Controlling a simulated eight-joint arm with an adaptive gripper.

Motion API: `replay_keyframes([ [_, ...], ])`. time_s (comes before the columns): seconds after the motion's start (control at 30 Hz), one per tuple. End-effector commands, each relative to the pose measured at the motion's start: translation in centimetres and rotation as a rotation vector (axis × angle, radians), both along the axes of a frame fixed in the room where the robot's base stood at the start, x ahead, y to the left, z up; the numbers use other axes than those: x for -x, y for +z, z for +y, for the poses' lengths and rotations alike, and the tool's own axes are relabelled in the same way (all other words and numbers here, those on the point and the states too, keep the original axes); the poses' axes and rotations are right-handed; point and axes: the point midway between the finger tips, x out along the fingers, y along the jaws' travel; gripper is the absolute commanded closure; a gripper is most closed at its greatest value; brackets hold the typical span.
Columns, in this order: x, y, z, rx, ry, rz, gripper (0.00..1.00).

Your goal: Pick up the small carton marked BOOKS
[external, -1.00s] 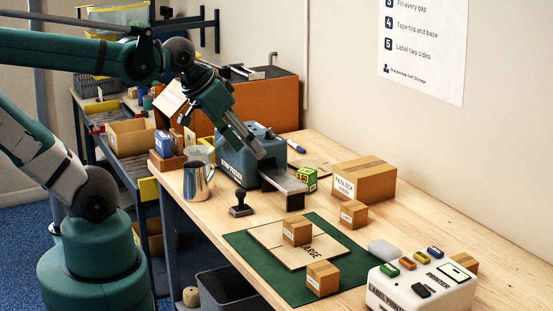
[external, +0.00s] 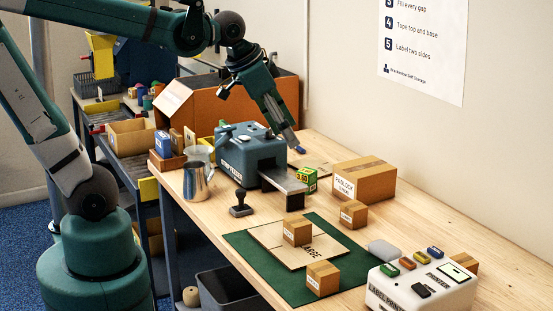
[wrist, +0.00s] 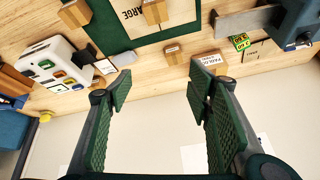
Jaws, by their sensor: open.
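Several small brown cartons with white labels are in view, too small to read, so I cannot tell which is marked BOOKS. One carton (external: 297,232) is on the flat LARGE sheet (external: 275,247), one (external: 322,278) on the green mat's near corner, one (external: 353,214) beside the padlock carton, and one (external: 463,265) partly hidden behind the label printer. In the wrist view three show along the top: left (wrist: 75,13), middle (wrist: 153,11) and lower (wrist: 173,54). My gripper (external: 292,142) is above the bench behind the teal tape feeder, away from the cartons. Its fingers (wrist: 158,90) are open and empty.
The larger padlock carton (external: 364,181) stands near the wall. The tape feeder (external: 248,150), a green box (external: 307,180), a stamp (external: 240,205) and a metal jug (external: 197,180) are on the bench. The label printer (external: 420,290) stands at front right.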

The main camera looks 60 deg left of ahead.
Motion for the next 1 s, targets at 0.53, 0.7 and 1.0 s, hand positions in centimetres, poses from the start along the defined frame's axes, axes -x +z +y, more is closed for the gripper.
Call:
replay_keyframes([
  [0.53,-8.1,0.8,-5.5,-0.096,-0.252,0.089,0.49],
  [0.7,-10.5,0.5,-7.5,-0.124,-0.332,0.116,0.49],
  [1.0,-14.7,-0.7,-11.2,-0.171,-0.473,0.162,0.49],
])
